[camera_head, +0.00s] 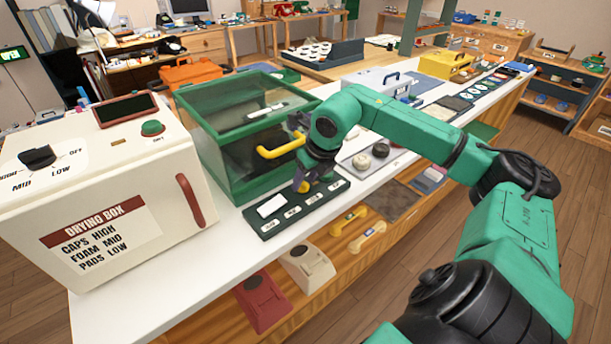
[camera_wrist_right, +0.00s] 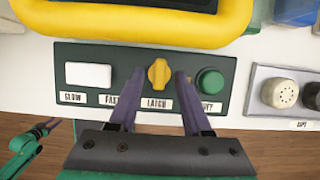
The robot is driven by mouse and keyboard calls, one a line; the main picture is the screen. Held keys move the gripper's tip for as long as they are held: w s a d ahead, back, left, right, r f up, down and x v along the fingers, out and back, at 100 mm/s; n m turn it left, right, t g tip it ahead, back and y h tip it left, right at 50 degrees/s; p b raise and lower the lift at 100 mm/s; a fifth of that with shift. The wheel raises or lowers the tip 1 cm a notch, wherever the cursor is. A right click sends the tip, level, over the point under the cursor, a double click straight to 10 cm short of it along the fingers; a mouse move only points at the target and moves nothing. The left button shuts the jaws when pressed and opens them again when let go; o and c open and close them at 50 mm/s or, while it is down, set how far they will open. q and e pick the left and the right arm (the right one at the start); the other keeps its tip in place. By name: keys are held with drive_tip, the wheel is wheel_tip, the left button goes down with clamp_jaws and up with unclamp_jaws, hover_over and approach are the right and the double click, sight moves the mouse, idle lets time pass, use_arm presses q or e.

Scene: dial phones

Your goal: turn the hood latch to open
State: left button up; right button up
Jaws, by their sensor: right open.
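The green hood (camera_head: 245,130) with clear panels and a yellow handle (camera_head: 281,147) stands on the white counter. The handle also shows across the top of the wrist view (camera_wrist_right: 140,38). In front of the hood is a dark control panel (camera_head: 297,211). Its yellow latch knob (camera_wrist_right: 158,75) is over the "LATCH" label, with its grip upright in the wrist view. My right gripper (camera_wrist_right: 161,79) is open, its fingers on either side of the knob with visible gaps. A green arm part with a dark tip, likely my left gripper (camera_wrist_right: 45,127), shows at the lower left.
The panel also has a white switch (camera_wrist_right: 88,74) on the left and a green button (camera_wrist_right: 210,82) close to the right finger. The drying box (camera_head: 110,190) stands left of the hood. A tray with round caps (camera_head: 372,155) is to the right.

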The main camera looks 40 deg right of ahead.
clamp_jaws()
